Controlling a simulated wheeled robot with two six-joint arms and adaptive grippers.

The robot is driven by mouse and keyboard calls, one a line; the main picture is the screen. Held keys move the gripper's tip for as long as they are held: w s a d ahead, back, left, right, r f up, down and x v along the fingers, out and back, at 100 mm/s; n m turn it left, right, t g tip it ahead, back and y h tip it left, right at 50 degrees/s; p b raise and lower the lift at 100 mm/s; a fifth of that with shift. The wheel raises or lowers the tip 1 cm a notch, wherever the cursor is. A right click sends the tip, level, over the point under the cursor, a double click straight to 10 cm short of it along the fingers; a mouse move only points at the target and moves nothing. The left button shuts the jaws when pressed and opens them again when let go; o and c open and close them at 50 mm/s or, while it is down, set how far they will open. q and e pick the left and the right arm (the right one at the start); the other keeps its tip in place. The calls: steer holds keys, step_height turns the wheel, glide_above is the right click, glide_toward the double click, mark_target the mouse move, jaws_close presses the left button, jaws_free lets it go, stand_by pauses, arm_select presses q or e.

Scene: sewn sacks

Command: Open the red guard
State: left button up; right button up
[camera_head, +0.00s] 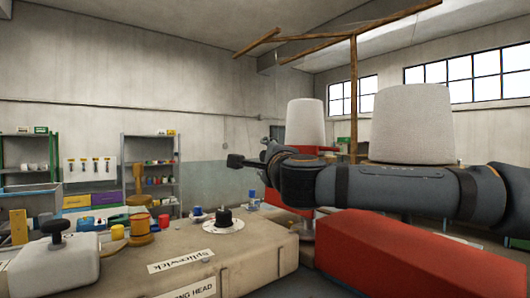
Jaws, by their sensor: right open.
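A long red cover (415,252), which looks like the red guard, runs across the lower right of the head view, beside the beige machine head. It lies below my right arm; whether it is closed or raised I cannot tell. A smaller red part (328,149) shows behind the arm, under a white cone. My right gripper (236,160) is small and dark, held in the air above the machine head, left of the red cover and apart from it. It is open, with nothing visible in it. My left gripper is out of view.
The beige machine head (215,262) carries a black knob (224,217), amber spools (140,222) and a white block with a black knob (55,262). White thread cones (413,125) stand behind my arm. A wooden frame (353,100) rises behind. Shelves line the far wall.

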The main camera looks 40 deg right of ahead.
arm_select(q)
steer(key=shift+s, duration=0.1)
arm_select(e)
steer(key=shift+s+d, duration=0.1)
steer(key=shift+s, duration=0.1)
steer(key=shift+w, duration=0.15)
jaws_close()
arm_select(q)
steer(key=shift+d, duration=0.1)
